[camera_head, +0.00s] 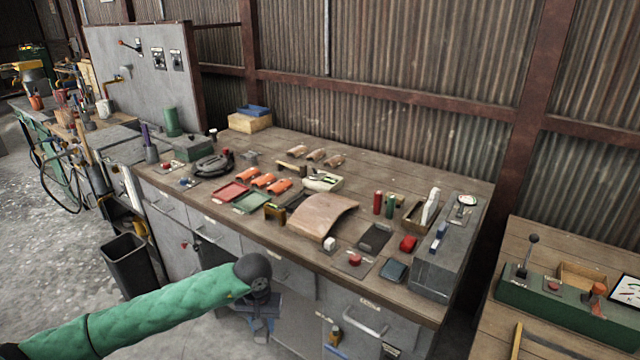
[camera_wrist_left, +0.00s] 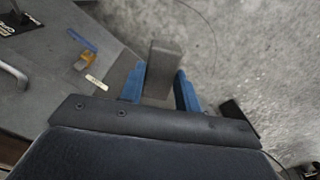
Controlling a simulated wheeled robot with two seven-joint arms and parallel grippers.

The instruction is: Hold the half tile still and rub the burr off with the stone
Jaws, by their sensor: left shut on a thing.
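A large curved brown tile (camera_head: 322,215) lies on the workbench near its front edge, arched side up. I take it for the half tile; no burr can be made out on it. My left gripper (camera_head: 262,312) is in front of the bench, below its top and apart from the tile. In the left wrist view my left gripper (camera_wrist_left: 160,88) is shut on a grey oblong block (camera_wrist_left: 163,66), which looks like the stone and sticks out beyond the blue fingers. The block is too small to make out in the head view. My right gripper is not in view.
The wooden bench top (camera_head: 380,170) holds several small orange tiles (camera_head: 263,180), a red tray (camera_head: 229,193), a green tray (camera_head: 251,202) and a grey box (camera_head: 447,255) at the right end. A black bin (camera_head: 127,268) stands on the floor at left. The bench's back strip has free room.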

